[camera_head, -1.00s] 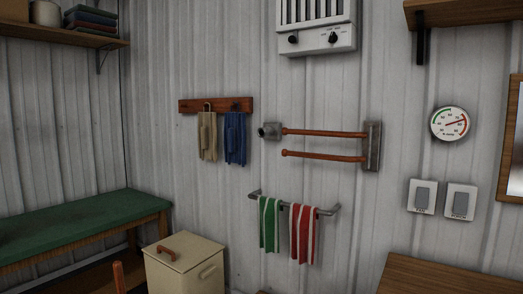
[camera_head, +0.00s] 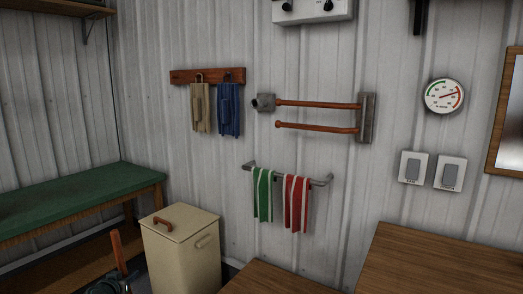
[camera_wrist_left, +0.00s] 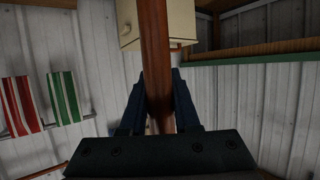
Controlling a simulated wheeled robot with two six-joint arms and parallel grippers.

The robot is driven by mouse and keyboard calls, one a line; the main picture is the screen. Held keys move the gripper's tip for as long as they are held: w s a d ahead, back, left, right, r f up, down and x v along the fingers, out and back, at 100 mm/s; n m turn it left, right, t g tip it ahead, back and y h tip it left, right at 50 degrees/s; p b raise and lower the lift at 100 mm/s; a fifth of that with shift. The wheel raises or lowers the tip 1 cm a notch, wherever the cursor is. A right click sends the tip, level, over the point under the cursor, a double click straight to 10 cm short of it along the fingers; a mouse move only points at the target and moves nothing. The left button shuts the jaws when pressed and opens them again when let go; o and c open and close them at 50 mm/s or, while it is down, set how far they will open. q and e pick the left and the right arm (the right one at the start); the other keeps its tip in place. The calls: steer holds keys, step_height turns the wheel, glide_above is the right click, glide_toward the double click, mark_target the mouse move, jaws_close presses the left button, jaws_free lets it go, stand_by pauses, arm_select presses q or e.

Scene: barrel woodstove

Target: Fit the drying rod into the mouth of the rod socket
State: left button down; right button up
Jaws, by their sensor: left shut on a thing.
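The drying rod is a reddish-brown wooden bar (camera_head: 118,250) standing nearly upright at the bottom left of the head view. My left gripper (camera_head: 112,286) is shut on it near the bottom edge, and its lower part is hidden. In the left wrist view the rod (camera_wrist_left: 155,45) runs between the two fingers (camera_wrist_left: 158,105). The likely rod socket is a grey fitting (camera_head: 265,102) on the wall, with a dark round mouth facing left. It is up and to the right of the rod, well apart from it. My right gripper is not in view.
Two orange-brown bars (camera_head: 318,104) reach left from a grey wall bracket (camera_head: 366,118); the upper one meets the fitting. A cream bin (camera_head: 185,250), green bench (camera_head: 80,200) and wooden surfaces (camera_head: 440,265) stand lower.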

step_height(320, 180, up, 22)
steer(key=p, duration=2)
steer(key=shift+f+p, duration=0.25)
steer(key=shift+p, duration=0.1)
